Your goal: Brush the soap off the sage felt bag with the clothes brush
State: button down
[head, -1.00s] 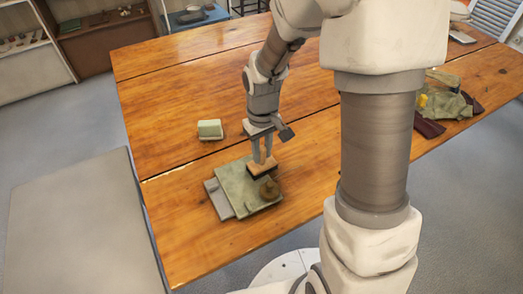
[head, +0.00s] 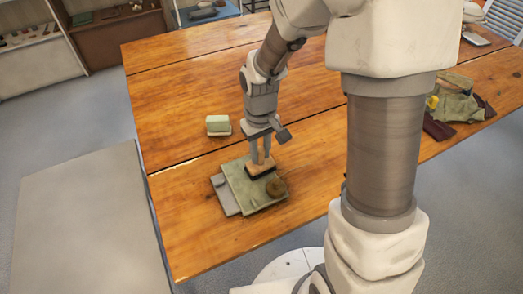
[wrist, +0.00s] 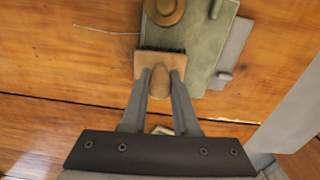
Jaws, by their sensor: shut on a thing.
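The sage felt bag (head: 240,186) lies flat on the wooden table, partly over a thin grey slab (head: 217,183). My gripper (head: 262,158) is shut on the clothes brush (head: 261,169), a wooden block with dark bristles, bristle side down over the bag. The brush also shows in the wrist view (wrist: 155,65), at the bag's edge; contact is unclear. A round brown object (head: 276,188) with a raised middle sits on the bag beside the brush. I cannot tell which is the soap.
Green and maroon cloths (head: 455,105) with a yellow item lie at the table's right. The table (head: 190,70) is clear behind and left of the dish. Shelves (head: 110,40) stand beyond it. A grey panel (head: 80,220) lies at left.

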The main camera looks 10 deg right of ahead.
jog(key=shift+s+a, duration=0.2)
jog(key=shift+a, duration=0.4)
jog(key=shift+s+a, duration=0.15)
jog(key=shift+a, duration=0.4)
jog(key=shift+a, duration=0.15)
jog(key=shift+s+a, duration=0.2)
jog(key=shift+a, duration=0.35)
jog(key=shift+s+a, duration=0.15)
jog(key=shift+a, duration=0.4)
jog(key=shift+w, duration=0.1)
jog(key=shift+w, duration=0.35)
jog(key=shift+w+d, duration=0.2)
jog(key=shift+d, duration=0.4)
jog(key=shift+w+d, duration=0.15)
jog(key=shift+d, duration=0.4)
